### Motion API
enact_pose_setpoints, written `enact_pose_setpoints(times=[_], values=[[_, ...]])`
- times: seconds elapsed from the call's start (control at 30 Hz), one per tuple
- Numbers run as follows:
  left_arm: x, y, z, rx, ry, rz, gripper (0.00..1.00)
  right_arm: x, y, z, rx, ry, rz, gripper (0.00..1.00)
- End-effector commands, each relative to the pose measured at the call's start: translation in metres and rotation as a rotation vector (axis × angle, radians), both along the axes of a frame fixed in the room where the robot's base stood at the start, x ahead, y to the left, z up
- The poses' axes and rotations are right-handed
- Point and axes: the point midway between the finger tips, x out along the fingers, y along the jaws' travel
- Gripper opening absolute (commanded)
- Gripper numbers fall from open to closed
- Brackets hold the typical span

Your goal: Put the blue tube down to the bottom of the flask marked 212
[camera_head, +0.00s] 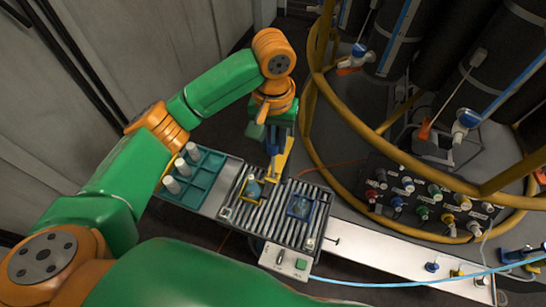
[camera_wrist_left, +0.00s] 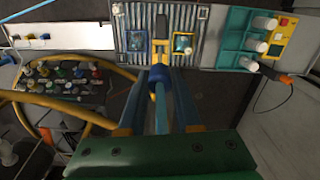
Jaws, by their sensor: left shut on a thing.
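My left gripper (camera_head: 275,150) points down over the back edge of the ribbed metal plate (camera_head: 270,220). In the left wrist view its fingers (camera_wrist_left: 160,100) are shut on the blue tube (camera_wrist_left: 160,86), whose far end is hard to make out. Two small flasks stand on the plate: one in a yellow frame (camera_head: 253,190) and one in a blue frame (camera_head: 299,207). In the left wrist view the blue-framed flask (camera_wrist_left: 135,41) is left of the tube and the yellow-framed flask (camera_wrist_left: 183,44) right of it. I cannot read any number. My right gripper is not in view.
A teal rack (camera_head: 205,175) with white cylinders adjoins the plate on the left. A control box with a green button (camera_head: 301,264) is at its front. A white ledge (camera_head: 385,262) runs right. A yellow railing (camera_head: 310,115) and a connector panel (camera_head: 425,200) stand right of the gripper.

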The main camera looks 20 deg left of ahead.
Motion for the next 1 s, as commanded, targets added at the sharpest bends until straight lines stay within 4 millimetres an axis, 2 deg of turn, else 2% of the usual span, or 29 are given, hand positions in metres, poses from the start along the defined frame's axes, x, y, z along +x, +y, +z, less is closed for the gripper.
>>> enact_pose_setpoints(times=[0.03, 0.2, 0.4, 0.7, 1.0], values=[[0.001, 0.001, 0.017, 0.004, -0.006, 0.002, 0.00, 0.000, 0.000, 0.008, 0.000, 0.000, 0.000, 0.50], [0.001, 0.001, 0.052, 0.002, -0.005, 0.003, 0.00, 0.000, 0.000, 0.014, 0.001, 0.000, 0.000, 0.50], [0.000, 0.000, 0.077, 0.001, 0.000, 0.002, 0.00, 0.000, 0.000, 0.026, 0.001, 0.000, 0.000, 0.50], [0.000, 0.000, 0.097, 0.001, 0.001, 0.002, 0.00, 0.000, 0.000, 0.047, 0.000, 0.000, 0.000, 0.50], [0.001, 0.000, 0.114, 0.001, -0.001, 0.002, 0.00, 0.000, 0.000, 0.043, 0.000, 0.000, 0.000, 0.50]])
